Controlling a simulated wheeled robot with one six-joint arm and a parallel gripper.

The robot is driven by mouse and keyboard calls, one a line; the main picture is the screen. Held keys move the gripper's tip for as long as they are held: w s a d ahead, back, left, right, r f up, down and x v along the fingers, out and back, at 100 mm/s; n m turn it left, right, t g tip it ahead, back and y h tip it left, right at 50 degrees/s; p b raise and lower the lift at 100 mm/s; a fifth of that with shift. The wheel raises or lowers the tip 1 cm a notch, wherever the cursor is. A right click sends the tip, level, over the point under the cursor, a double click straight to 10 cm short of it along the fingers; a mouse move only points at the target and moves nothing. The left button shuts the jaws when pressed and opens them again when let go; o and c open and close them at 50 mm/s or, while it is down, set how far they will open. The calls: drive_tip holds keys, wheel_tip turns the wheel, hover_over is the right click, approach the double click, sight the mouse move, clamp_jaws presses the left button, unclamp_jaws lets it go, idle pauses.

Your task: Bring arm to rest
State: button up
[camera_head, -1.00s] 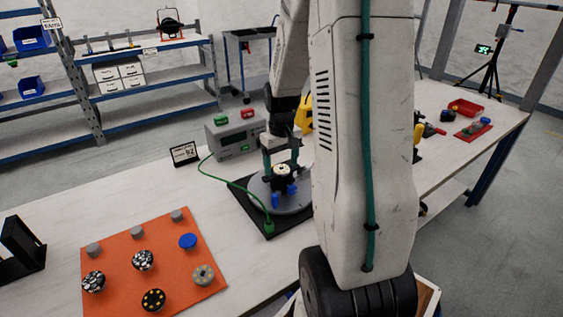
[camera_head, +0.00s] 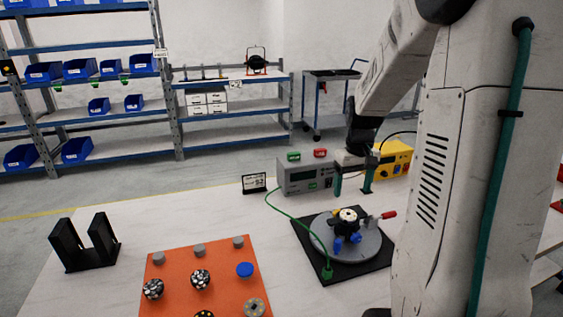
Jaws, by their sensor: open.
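My arm stands on the right of the head view, its upper link reaching left and down over the table (camera_head: 120,225). My gripper (camera_head: 352,187) hangs open at the link's end, its two green fingers apart and nothing seen between them. It is in front of the grey instrument box (camera_head: 308,176) and the yellow meter (camera_head: 393,160) in the picture. Below it, a round grey turntable (camera_head: 365,245) on a black mat (camera_head: 308,236) bears a black fixture (camera_head: 347,225) with blue clamps and a red-handled lever. My gripper appears apart from the fixture.
An orange mat (camera_head: 180,295) at front holds several round pieces. A black stand (camera_head: 85,243) is at left. A small sign (camera_head: 254,183) stands beside the instrument box. A green cable (camera_head: 300,222) runs to the black mat. Shelves with blue bins are behind.

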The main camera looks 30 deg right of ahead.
drive_tip(key=s+a+r+n, duration=0.1)
drive_tip(key=s+a+r, duration=0.2)
drive_tip(key=s+a, duration=0.3)
drive_tip(key=s+a+r, duration=0.4)
drive_tip(key=s+a, duration=0.2)
drive_tip(key=a, duration=0.5)
drive_tip(key=s+a+r+n+t, duration=0.1)
drive_tip(key=s+a+r, duration=0.2)
drive_tip(key=s+a, duration=0.3)
drive_tip(key=a, duration=0.2)
drive_tip(key=shift+s+a+r+n, duration=0.2)
drive_tip(key=shift+a+r+n, duration=0.1)
drive_tip(key=shift+a+r, duration=0.05)
